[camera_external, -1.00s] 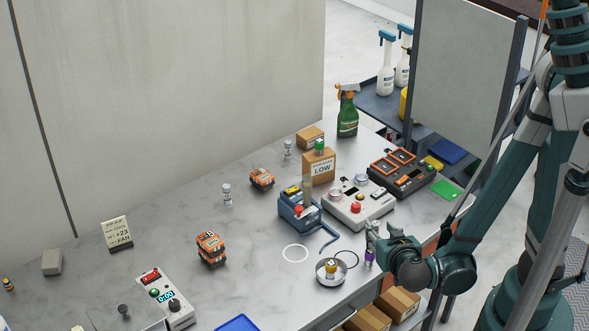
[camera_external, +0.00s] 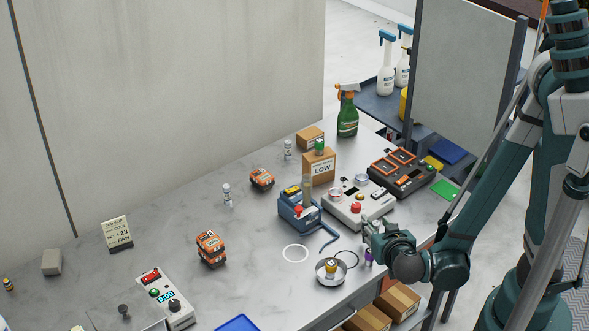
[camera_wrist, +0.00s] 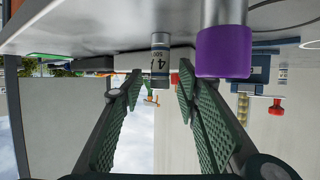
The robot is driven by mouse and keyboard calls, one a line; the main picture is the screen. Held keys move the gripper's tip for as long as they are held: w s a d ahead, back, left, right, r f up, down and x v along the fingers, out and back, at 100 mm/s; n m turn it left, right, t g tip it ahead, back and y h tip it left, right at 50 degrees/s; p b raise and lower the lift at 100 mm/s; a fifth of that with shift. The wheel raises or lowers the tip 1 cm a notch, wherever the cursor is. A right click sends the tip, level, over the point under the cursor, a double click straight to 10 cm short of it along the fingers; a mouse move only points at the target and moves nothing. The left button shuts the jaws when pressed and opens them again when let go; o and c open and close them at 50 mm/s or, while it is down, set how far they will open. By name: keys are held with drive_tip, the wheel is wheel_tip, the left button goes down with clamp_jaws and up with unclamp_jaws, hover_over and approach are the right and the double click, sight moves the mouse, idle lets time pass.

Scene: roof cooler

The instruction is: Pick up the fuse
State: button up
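A small grey cylinder marked "4 A 500", which looks like the fuse (camera_wrist: 160,58), stands in the upper middle of the wrist view, with the bench surface at the top of that view. My gripper (camera_wrist: 160,95) is open and empty. Its two green ridged fingers are spread either side of the line to the fuse, which appears beyond the tips. In the external view my gripper (camera_external: 372,232) is at the bench's front right edge; I cannot make out this fuse there. Two similar pale cylinders stand farther off, one at the left (camera_external: 227,195) and one at the back (camera_external: 288,150).
A purple-ended cylinder (camera_wrist: 224,50) is close beside the right finger; its purple part (camera_external: 368,258) also shows below my gripper outside. A round dish (camera_external: 331,270), a blue device (camera_external: 299,212) and a grey button box (camera_external: 354,204) are nearby. The left middle bench has free room.

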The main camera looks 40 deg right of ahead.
drive_tip(key=shift+w+d+f, duration=0.1)
drive_tip(key=shift+w+d, duration=0.05)
drive_tip(key=shift+w, duration=0.1)
drive_tip(key=shift+c, duration=0.5)
drive_tip(key=c, duration=0.9)
